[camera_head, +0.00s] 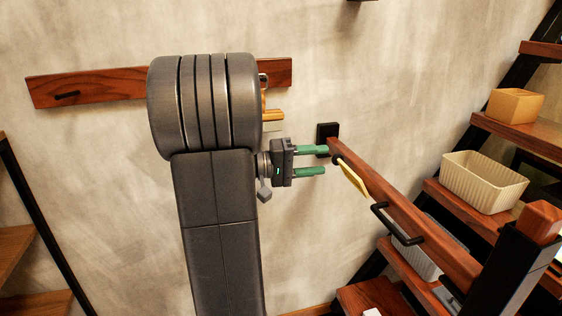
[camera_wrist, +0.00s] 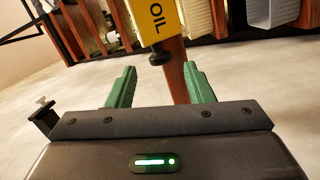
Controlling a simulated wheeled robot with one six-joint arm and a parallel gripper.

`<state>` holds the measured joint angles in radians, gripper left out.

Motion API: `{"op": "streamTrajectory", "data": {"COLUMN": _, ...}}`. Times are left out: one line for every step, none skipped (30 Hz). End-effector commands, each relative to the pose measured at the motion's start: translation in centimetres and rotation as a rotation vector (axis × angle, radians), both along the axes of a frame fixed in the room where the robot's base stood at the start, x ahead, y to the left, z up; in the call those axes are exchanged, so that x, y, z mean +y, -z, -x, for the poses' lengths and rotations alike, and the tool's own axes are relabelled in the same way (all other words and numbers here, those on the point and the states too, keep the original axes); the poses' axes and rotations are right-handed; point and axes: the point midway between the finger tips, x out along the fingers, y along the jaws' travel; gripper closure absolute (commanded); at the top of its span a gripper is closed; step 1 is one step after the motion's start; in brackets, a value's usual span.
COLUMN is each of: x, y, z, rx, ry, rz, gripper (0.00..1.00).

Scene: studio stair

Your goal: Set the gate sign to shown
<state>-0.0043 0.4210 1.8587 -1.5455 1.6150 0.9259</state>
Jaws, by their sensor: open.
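The gate is a reddish wooden bar (camera_head: 400,215) running from a black wall bracket down to a black post at the right. A yellow sign (camera_head: 353,177) sits on the bar near its wall end, seen nearly edge-on. In the wrist view the sign (camera_wrist: 163,20) shows black letters reading "OIL", partly cut off by the frame, with a black knob (camera_wrist: 159,58) at its edge. My gripper (camera_head: 318,161) has green fingers, open and empty, just left of the bar's wall end. In the wrist view the gripper (camera_wrist: 161,86) has the knob ahead, between its fingertips.
A black handle (camera_head: 396,225) stands out from the bar. Stairs on the right hold a cream basket (camera_head: 484,182) and an orange box (camera_head: 514,106). A wooden wall rail (camera_head: 85,88) is behind my arm. Bare wall lies below my gripper.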

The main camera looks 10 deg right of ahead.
Motion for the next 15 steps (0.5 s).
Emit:
{"op": "streamTrajectory", "data": {"x": 1.1, "y": -0.1, "z": -0.2, "rx": 0.002, "ry": -0.006, "rz": 0.0, "gripper": 0.53}}
{"op": "streamTrajectory", "data": {"x": 1.6, "y": -0.1, "z": -0.2, "rx": 0.002, "ry": -0.005, "rz": 0.0, "gripper": 0.53}}
{"op": "streamTrajectory", "data": {"x": 2.3, "y": -0.1, "z": -0.2, "rx": 0.002, "ry": -0.006, "rz": 0.0, "gripper": 0.53}}
{"op": "streamTrajectory", "data": {"x": 2.9, "y": -0.1, "z": -0.3, "rx": 0.002, "ry": -0.006, "rz": 0.0, "gripper": 0.53}}
{"op": "streamTrajectory", "data": {"x": 3.4, "y": -0.1, "z": -0.3, "rx": 0.002, "ry": -0.005, "rz": 0.0, "gripper": 0.53}}
{"op": "streamTrajectory", "data": {"x": 4.2, "y": -0.1, "z": -0.3, "rx": 0.002, "ry": -0.006, "rz": 0.0, "gripper": 0.53}}
{"op": "streamTrajectory", "data": {"x": 4.7, "y": -0.1, "z": -0.3, "rx": 0.002, "ry": -0.006, "rz": 0.0, "gripper": 0.53}}
{"op": "streamTrajectory", "data": {"x": 5.2, "y": -0.1, "z": -0.3, "rx": 0.002, "ry": -0.005, "rz": 0.0, "gripper": 0.53}}
{"op": "streamTrajectory", "data": {"x": 5.9, "y": 0.0, "z": -0.4, "rx": 0.001, "ry": -0.005, "rz": 0.0, "gripper": 0.53}}
{"op": "streamTrajectory", "data": {"x": 6.3, "y": 0.0, "z": -0.4, "rx": 0.002, "ry": -0.005, "rz": 0.0, "gripper": 0.53}}
{"op": "streamTrajectory", "data": {"x": 6.8, "y": 0.0, "z": -0.4, "rx": 0.002, "ry": -0.004, "rz": 0.0, "gripper": 0.53}}
{"op": "streamTrajectory", "data": {"x": 7.3, "y": 0.0, "z": -0.4, "rx": 0.002, "ry": -0.004, "rz": 0.0, "gripper": 0.53}}
{"op": "streamTrajectory", "data": {"x": 7.7, "y": 0.0, "z": -0.4, "rx": 0.002, "ry": -0.005, "rz": 0.0, "gripper": 0.53}}
{"op": "streamTrajectory", "data": {"x": 8.1, "y": 0.0, "z": -0.4, "rx": 0.002, "ry": -0.003, "rz": 0.0, "gripper": 0.53}}
{"op": "streamTrajectory", "data": {"x": 8.5, "y": 0.1, "z": -0.4, "rx": 0.002, "ry": -0.002, "rz": -0.001, "gripper": 0.53}}
